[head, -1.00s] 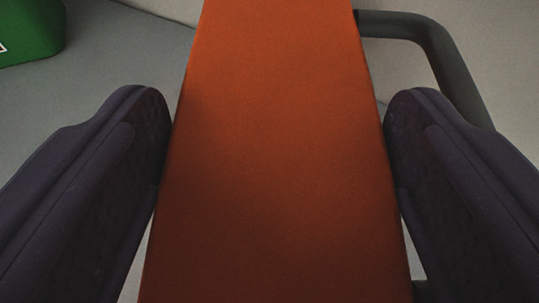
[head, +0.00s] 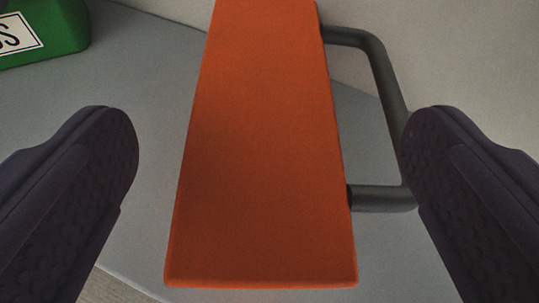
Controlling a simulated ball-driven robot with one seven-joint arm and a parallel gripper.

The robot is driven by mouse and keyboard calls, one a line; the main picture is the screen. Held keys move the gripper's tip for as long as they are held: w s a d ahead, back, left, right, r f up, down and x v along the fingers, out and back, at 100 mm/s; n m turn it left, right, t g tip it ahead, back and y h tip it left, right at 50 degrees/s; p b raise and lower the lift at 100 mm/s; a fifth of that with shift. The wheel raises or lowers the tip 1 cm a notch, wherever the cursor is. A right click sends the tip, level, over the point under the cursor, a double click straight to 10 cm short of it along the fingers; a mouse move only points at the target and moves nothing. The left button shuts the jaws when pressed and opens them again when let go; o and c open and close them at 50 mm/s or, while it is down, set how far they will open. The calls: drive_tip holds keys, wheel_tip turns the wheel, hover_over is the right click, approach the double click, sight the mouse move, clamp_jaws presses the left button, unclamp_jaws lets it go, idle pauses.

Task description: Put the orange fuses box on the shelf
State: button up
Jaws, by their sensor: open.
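The orange box (head: 262,150) stands on a grey surface in the middle of the head view, its long narrow orange face towards me. A dark grey handle (head: 385,198) juts from its right side. My gripper (head: 270,165) is open. Its left finger is clear of the box with a wide gap; its right finger is beside the handle's outer side and overlaps it in the picture, and I cannot tell whether they touch. No writing shows on the face of the box that I see.
The grey surface (head: 130,235) carries the box, with its edge at lower left. A green box (head: 62,22) with a white label stands at the upper left. A pale wall (head: 450,50) rises behind.

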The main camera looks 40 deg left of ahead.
drive_tip(key=b+v, duration=0.1)
drive_tip(key=v, duration=0.6)
drive_tip(key=shift+d, duration=0.2)
drive_tip(key=w+d+m+t+h, duration=0.3)
drive_tip(key=d+m+h, duration=0.2)
drive_tip(key=d, duration=0.4)
drive_tip(key=w+d+m+t+h, duration=0.3)
drive_tip(key=d+m+h, duration=0.2)
drive_tip(key=d, duration=0.4)
drive_tip(key=shift+d+m+t+h, duration=0.2)
drive_tip(key=shift+m+t+h, duration=0.15)
drive_tip(key=shift+m, duration=0.45)
drive_tip(key=shift+w, duration=0.1)
